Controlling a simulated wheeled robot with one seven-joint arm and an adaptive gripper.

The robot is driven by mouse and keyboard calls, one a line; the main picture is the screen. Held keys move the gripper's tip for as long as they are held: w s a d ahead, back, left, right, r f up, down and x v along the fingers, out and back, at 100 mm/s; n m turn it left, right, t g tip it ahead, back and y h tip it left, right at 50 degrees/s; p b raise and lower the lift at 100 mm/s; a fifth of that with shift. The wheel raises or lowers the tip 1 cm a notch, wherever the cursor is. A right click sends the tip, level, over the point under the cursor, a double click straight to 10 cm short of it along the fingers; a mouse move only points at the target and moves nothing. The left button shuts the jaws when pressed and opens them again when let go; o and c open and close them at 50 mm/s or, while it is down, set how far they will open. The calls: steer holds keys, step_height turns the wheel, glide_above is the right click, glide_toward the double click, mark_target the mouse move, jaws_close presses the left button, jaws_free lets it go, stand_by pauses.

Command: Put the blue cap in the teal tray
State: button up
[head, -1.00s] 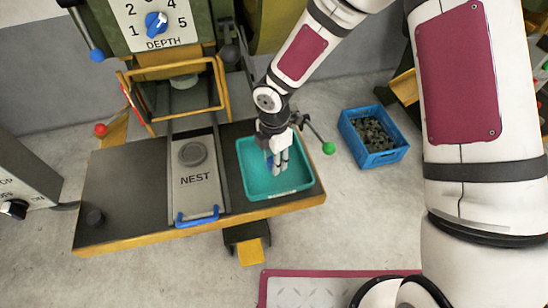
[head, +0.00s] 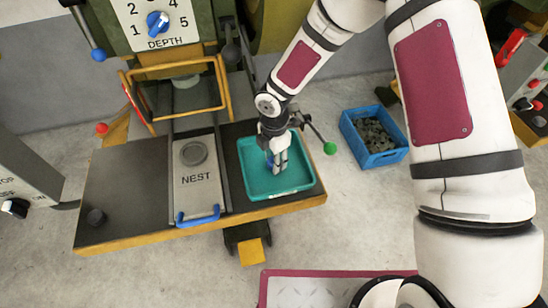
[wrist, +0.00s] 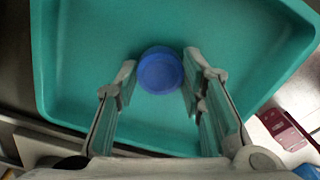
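The blue cap (wrist: 160,72) is between the two fingertips of my gripper (wrist: 160,80) in the wrist view, with a fingertip against each side. My gripper (head: 276,161) points down inside the teal tray (head: 300,183) in the head view, and a bit of blue shows at its fingers. The teal tray sits on the right part of the dark table. The tray floor (wrist: 90,45) shows around the cap in the wrist view. I cannot tell whether the cap touches the tray floor.
A grey plate marked NEST (head: 197,192) with a blue handle (head: 198,216) lies left of the tray. A lever with a green ball (head: 330,148) stands close right of my gripper. A blue crate (head: 376,157) is on the floor.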

steer(key=o, duration=0.3)
steer(key=shift+r, duration=0.1)
step_height(320, 180, up, 12)
steer(key=s+d+r+m+t+h, duration=0.1)
steer(key=s+d+r+m, duration=0.4)
steer(key=d+r, duration=0.4)
steer(key=s+d+r+m+t+h, duration=0.1)
steer(key=s+d+r+m, duration=0.2)
steer(key=d+r+m, duration=0.55)
steer(key=s+d+r+m, duration=0.1)
steer(key=s+r+m, duration=0.1)
steer(key=s+m, duration=0.2)
steer(key=s+d+r+m+t+y, duration=0.1)
steer(key=s+r+m, duration=0.2)
steer(key=s, duration=0.4)
steer(key=s+d+r+m+t+y, duration=0.1)
steer(key=s+r+m, duration=0.2)
steer(key=s+m, duration=0.2)
steer(key=shift+s+d+r+p, duration=0.2)
steer(key=shift+s+d+p, duration=0.05)
steer(key=shift+s+p, duration=0.15)
